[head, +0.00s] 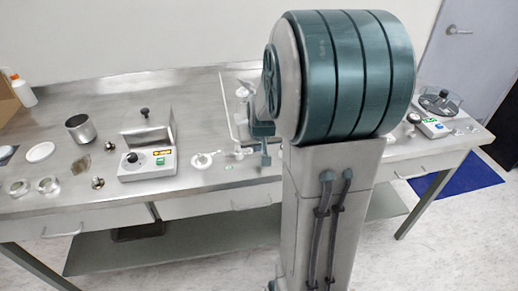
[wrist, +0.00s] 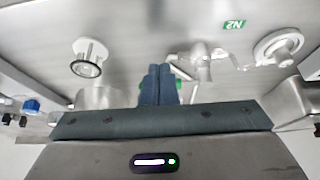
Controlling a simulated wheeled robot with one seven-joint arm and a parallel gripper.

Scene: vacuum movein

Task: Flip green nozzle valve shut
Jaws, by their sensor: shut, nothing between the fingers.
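My gripper (wrist: 158,86) is shut, with its two dark blue fingers together in the middle of the wrist view. Green bits of the nozzle valve (wrist: 179,84) show just behind and beside the fingertips, mostly hidden by them. I cannot tell whether the fingers touch the green part or how the handle is turned. A pale nozzle fitting (wrist: 203,60) stands just right of the fingers, near a green N2 label (wrist: 234,25). In the head view my arm covers much of this part of the bench.
The steel bench (head: 100,105) runs along the wall. A control box (head: 147,163) stands to the left, with a steel cup (head: 80,128) beyond it. In the wrist view, round white fittings stand left (wrist: 90,52) and right (wrist: 278,46).

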